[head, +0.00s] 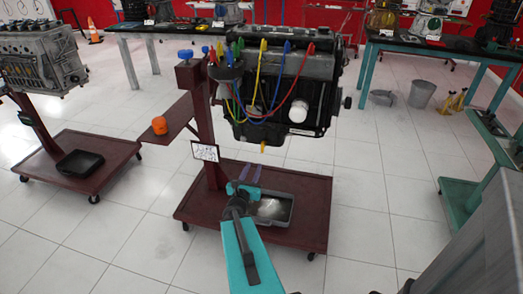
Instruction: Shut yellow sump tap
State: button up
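The yellow sump tap (263,146) is a small bright spot under the black engine (275,90) on the red stand in the head view. It is too small to tell how its handle is turned. My gripper (250,170) is below and slightly left of the tap in the picture, apart from it. Its two purple fingers are spread with a gap between them, and nothing shows in the gap. A grey drain tray (283,208) lies on the stand's base, partly behind my arm.
The stand's dark red base (310,205) has casters. A side shelf holds an orange cup-like object (159,125). A paper sign (205,151) hangs on the post. Coloured leads loop across the engine. Another engine stand (75,165) is at left, a green stand (460,205) at right.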

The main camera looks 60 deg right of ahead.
aim_at(262, 148)
jog(key=shift+d+f, duration=0.1)
dwell(0.3)
jog(key=b+x, duration=0.3)
jog(key=b, duration=0.4)
jog(key=shift+w+d+f, duration=0.1)
jog(key=shift+d, duration=0.25)
jog(key=d+b, duration=0.1)
jog(key=b, duration=0.2)
jog(key=shift+w+d+b, duration=0.15)
jog(key=shift+w+b, duration=0.1)
jog(key=shift+b, duration=0.15)
jog(key=shift+x, duration=4.25)
jog(key=shift+s, duration=0.1)
jog(key=shift+c, duration=0.3)
grip_shut()
